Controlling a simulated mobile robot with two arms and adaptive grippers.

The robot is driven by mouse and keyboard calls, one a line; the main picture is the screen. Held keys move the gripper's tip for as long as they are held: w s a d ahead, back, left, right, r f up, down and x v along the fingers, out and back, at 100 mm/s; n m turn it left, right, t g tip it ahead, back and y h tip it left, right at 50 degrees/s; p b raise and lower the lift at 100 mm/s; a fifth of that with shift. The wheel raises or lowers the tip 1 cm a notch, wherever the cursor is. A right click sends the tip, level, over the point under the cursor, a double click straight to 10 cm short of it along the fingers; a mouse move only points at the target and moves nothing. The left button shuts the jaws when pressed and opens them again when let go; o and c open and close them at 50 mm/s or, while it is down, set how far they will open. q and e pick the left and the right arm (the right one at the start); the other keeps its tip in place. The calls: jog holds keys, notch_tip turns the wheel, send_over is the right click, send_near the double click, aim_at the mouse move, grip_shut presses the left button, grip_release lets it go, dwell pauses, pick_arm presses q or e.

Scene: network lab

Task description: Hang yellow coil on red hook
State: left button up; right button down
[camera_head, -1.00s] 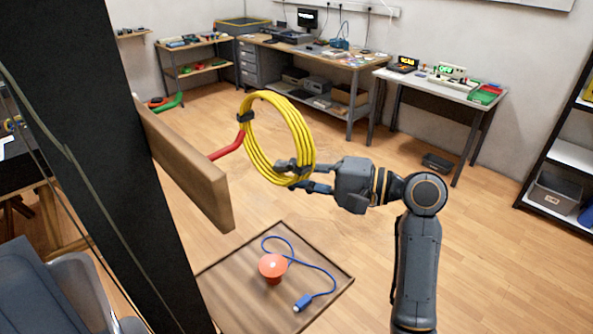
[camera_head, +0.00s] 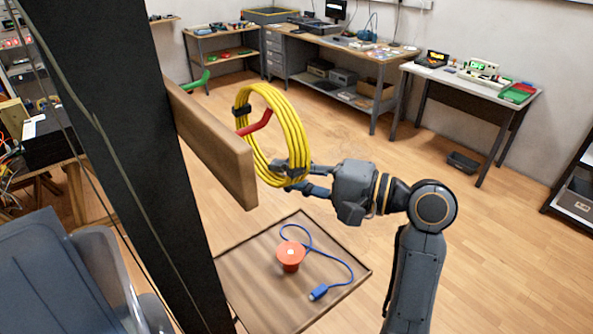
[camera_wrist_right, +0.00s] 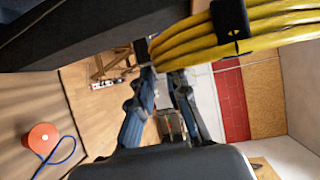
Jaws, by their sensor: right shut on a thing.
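The yellow coil (camera_head: 297,130) is a ring of cable with black ties. My right gripper (camera_head: 290,174) is shut on its lower edge, near a tie, and holds it upright beside the wooden board. The red hook (camera_head: 256,125) sticks out from the board, and its upturned end shows within the coil's opening. Whether the coil touches or rests on the hook I cannot tell. In the right wrist view, the coil (camera_wrist_right: 265,27) crosses the top right, beyond my gripper's fingers (camera_wrist_right: 160,82). My left gripper is not in view.
The wooden board (camera_head: 215,145) is fixed to a black post (camera_head: 130,150). A green hook (camera_head: 199,80) shows behind it. Workbenches stand along the back wall; open floor lies between.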

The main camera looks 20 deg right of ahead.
aim_at(272, 184)
jog(key=shift+s+a+f+b, duration=0.1)
jog(key=shift+s+a+b, duration=0.2)
jog(key=shift+a, duration=0.45)
jog(key=shift+s+a+f+b, duration=0.1)
jog(key=shift+s+a+b, duration=0.2)
jog(key=shift+a, duration=0.4)
jog(key=shift+s+a+f+b, duration=0.2)
jog(key=shift+a+f, duration=0.1)
jog(key=shift+f, duration=0.25)
jog(key=shift+s+a+f+b, duration=0.15)
jog(key=shift+a+f, duration=0.15)
jog(key=shift+f, duration=0.25)
jog(key=c, duration=1.2)
grip_release()
jog(key=shift+w+f, duration=0.1)
